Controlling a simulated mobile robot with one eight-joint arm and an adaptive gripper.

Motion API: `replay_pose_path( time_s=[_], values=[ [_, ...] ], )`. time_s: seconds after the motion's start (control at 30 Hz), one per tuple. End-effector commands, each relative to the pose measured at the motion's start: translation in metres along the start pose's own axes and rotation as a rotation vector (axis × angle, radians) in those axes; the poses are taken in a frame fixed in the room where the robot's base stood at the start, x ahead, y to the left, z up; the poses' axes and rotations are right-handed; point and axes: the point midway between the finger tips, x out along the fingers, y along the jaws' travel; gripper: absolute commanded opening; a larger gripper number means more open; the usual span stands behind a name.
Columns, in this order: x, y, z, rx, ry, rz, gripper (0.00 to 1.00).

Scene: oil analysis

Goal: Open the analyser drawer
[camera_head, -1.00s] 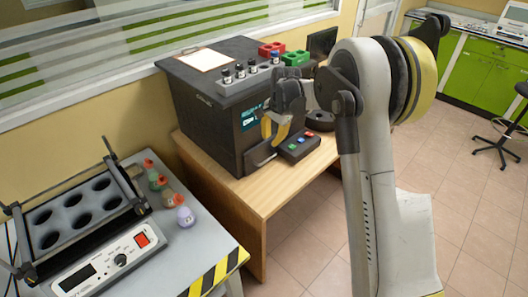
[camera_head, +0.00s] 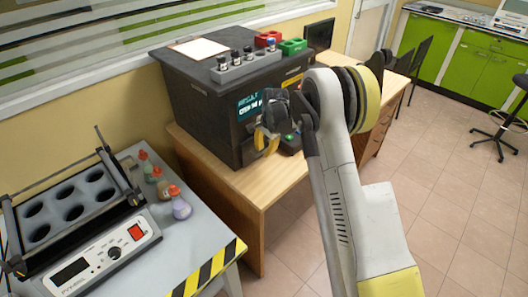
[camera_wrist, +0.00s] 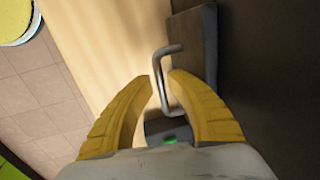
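The analyser (camera_head: 205,110) is a large dark box on the wooden desk, with a lit screen (camera_head: 250,104) on its front. My gripper (camera_head: 266,142), with yellow fingers, is at the lower front of the analyser. In the wrist view my gripper (camera_wrist: 163,78) is open, its fingertips on either side of a bent metal handle (camera_wrist: 163,52). The handle stands out from the dark drawer front (camera_wrist: 196,42) and is close to the right finger; contact cannot be told. In the head view my gripper and arm hide most of the drawer front.
The wooden desk (camera_head: 255,192) has a bare strip before the analyser. A vial rack (camera_head: 246,66), red block (camera_head: 268,40) and green block (camera_head: 293,46) sit on top of the analyser. A heater block (camera_head: 70,210) and small bottles (camera_head: 163,186) stand on the grey table at left.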

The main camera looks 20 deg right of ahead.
Motion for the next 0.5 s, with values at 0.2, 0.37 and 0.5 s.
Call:
replay_pose_path(
  time_s=[0.2, 0.37, 0.5],
  values=[
    [-0.0002, -0.0001, 0.0001, 0.0, 0.0, 0.0, 0.2],
    [-0.0003, -0.0001, 0.0, 0.0, 0.0, 0.0, 0.0],
    [-0.0001, 0.0, 0.0, 0.0, 0.0, 0.0, 0.0]
  ],
)
